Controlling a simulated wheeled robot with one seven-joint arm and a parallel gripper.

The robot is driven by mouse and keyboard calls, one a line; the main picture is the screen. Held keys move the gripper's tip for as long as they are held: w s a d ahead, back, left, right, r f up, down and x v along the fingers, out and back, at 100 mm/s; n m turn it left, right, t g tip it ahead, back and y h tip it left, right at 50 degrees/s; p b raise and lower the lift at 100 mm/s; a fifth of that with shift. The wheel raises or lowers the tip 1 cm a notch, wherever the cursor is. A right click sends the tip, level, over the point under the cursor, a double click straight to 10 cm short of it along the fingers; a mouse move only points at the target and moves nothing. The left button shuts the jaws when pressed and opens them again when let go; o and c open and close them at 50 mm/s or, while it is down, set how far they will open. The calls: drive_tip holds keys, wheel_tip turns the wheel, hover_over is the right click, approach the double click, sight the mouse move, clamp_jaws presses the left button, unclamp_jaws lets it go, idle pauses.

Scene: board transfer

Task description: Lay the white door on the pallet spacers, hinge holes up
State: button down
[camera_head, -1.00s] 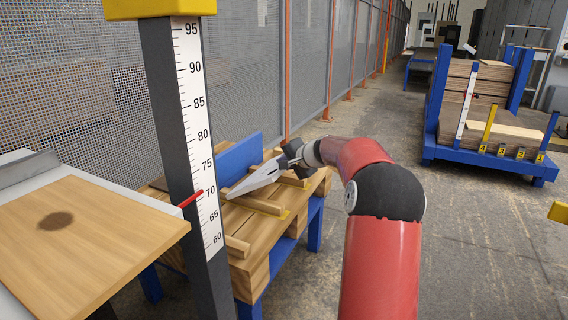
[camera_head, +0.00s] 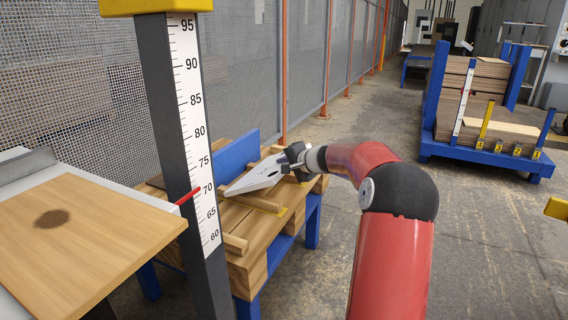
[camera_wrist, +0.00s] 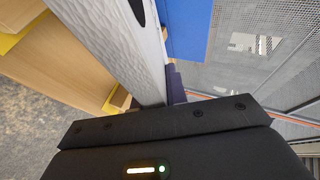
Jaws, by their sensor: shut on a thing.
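The white door (camera_head: 256,178) is held in my gripper (camera_head: 297,156) by its far right end, over the wooden pallet. It is tilted, and its lower left end is close to the spacers; I cannot tell if it touches. Small dark marks show on its upward face in the head view. In the wrist view the door (camera_wrist: 112,42) shows a grained white face with a dark hole near the top. The pallet spacers are wooden strips, one in the middle (camera_head: 258,203) and one nearer (camera_head: 235,244); the far ones are partly hidden by the door and gripper.
A blue upright panel (camera_head: 237,153) stands along the pallet's back, before the mesh fence (camera_head: 240,70). A ruler post (camera_head: 200,130) and a table with a wooden board (camera_head: 70,245) stand at the left. A blue rack of boards (camera_head: 480,155) is at right. The floor between is clear.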

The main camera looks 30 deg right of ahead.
idle(0.4)
drive_tip(key=shift+s+d+f+t, duration=0.25)
drive_tip(key=shift+f+t, duration=0.15)
drive_tip(key=shift+f, duration=0.15)
drive_tip(key=shift+f, duration=0.2)
drive_tip(key=shift+s+d+f+m+t+y, duration=0.1)
drive_tip(key=shift+s+f+m+t+y, duration=0.15)
drive_tip(key=shift+f+t, duration=0.2)
idle(0.3)
idle(0.3)
drive_tip(key=shift+s+d+f+t+y, duration=0.1)
drive_tip(key=shift+f+t+y, duration=0.15)
drive_tip(key=shift+f+t, duration=0.3)
drive_tip(key=shift+f+m, duration=0.2)
drive_tip(key=shift+m, duration=0.05)
drive_tip(key=shift+s+d+f+t, duration=0.1)
drive_tip(key=shift+f+t, duration=0.2)
drive_tip(key=shift+f, duration=0.25)
